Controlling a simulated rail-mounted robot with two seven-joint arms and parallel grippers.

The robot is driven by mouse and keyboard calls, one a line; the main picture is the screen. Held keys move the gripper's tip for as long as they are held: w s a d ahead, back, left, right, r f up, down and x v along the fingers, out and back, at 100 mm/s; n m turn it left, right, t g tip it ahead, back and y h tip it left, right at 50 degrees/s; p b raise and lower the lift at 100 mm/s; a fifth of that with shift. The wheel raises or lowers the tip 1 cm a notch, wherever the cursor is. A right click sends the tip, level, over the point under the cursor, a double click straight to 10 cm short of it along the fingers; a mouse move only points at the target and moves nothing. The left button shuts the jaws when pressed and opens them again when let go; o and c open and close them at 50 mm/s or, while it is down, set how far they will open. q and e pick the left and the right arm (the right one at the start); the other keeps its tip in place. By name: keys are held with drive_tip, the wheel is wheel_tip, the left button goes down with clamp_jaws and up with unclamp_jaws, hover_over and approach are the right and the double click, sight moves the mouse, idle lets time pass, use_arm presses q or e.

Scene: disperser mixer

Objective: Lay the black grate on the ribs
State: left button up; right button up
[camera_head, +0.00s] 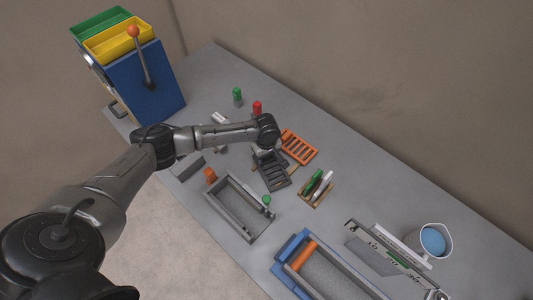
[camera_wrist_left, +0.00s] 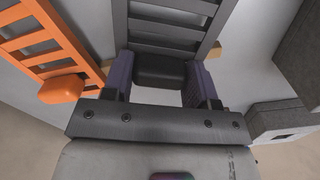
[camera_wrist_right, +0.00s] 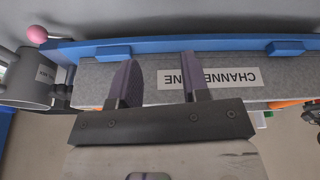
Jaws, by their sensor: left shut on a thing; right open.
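The black grate (camera_head: 275,172) is a slatted plate near the middle of the table. In the left wrist view its slats (camera_wrist_left: 168,33) extend away from a dark handle block (camera_wrist_left: 160,68). My left gripper (camera_wrist_left: 160,78) is shut on that block. In the head view the left wrist covers the grate's far end, and I cannot tell whether the grate touches what lies below. I cannot clearly make out the ribs; a grey open trough (camera_head: 226,211) stands just in front of the grate. My right gripper (camera_wrist_right: 158,75) is open and empty, in front of a grey labelled surface (camera_wrist_right: 215,78).
An orange grate (camera_head: 300,146) lies beside the black one. A small holder (camera_head: 317,199) with green and white pieces stands to the right. A blue-framed trough (camera_head: 285,250) and a white mug (camera_head: 447,248) are farther right. A blue box machine (camera_head: 150,85) stands back left.

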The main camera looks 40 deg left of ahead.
use_arm(q)
drive_tip(key=o, duration=0.9)
drive_tip(key=shift+o, duration=0.2)
wheel_tip(320, 180, up, 13)
drive_tip(key=shift+p, duration=0.45)
